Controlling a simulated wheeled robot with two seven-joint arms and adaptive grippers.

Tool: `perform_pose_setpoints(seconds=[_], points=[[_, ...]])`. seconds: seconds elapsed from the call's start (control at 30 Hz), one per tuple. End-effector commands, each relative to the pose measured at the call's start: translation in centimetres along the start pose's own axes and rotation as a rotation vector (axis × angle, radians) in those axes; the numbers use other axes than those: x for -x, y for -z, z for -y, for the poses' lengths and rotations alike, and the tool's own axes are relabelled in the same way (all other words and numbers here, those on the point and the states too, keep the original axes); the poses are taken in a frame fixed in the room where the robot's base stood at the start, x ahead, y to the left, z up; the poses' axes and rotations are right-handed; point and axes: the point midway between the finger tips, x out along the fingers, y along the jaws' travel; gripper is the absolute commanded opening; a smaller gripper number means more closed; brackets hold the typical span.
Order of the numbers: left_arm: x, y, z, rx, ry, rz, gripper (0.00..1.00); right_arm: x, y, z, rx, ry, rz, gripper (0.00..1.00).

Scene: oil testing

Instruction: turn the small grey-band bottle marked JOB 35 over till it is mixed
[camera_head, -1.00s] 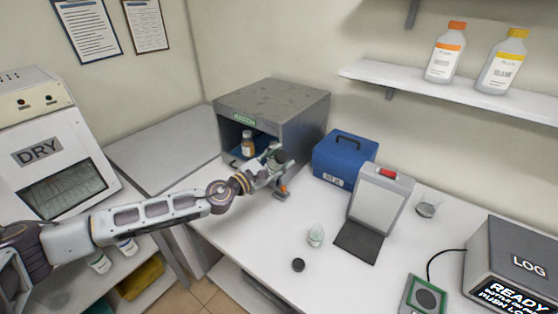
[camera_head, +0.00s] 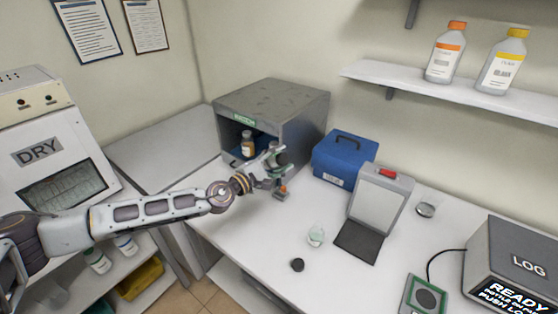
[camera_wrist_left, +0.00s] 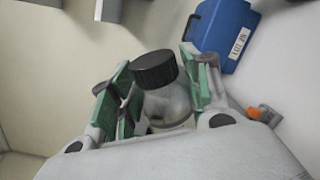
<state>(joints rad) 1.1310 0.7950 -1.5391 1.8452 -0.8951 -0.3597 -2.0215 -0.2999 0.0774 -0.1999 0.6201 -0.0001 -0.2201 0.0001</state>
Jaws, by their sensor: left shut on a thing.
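My left gripper (camera_head: 274,163) is just in front of the open grey box on the bench, above the bench top. The left wrist view shows its green-padded fingers (camera_wrist_left: 160,95) shut around a small clear-grey bottle (camera_wrist_left: 168,105) with a black cap (camera_wrist_left: 155,69). The bottle looks tilted in that view. Its band and any JOB 35 marking are hidden, and I cannot tell how well its contents are mixed. My right gripper is not in view.
The grey box (camera_head: 290,96) holds a brown bottle (camera_head: 248,147). A small orange-topped item (camera_head: 282,191) sits below my gripper.

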Motion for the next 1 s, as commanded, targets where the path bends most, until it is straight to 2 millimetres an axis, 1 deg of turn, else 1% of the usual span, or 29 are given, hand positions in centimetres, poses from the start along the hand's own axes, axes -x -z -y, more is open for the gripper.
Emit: perform_pose_setpoints(seconds=[0.1,0.3,0.73,0.87,1.0], points=[[-0.03,-0.06,-0.17,-0.089,-0.002,0.001,0.24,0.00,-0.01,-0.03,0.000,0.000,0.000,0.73],[-0.03,-0.05,-0.18,-0.196,-0.003,0.000,0.24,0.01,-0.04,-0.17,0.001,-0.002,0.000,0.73],[-0.02,-0.04,-0.14,-0.222,-0.002,0.000,0.24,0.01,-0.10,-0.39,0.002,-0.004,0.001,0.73],[-0.03,-0.06,-0.16,-0.281,-0.002,0.001,0.24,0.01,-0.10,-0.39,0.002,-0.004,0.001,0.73],[-0.04,-0.07,-0.16,-0.376,-0.002,0.001,0.24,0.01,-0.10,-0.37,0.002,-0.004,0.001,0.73]])
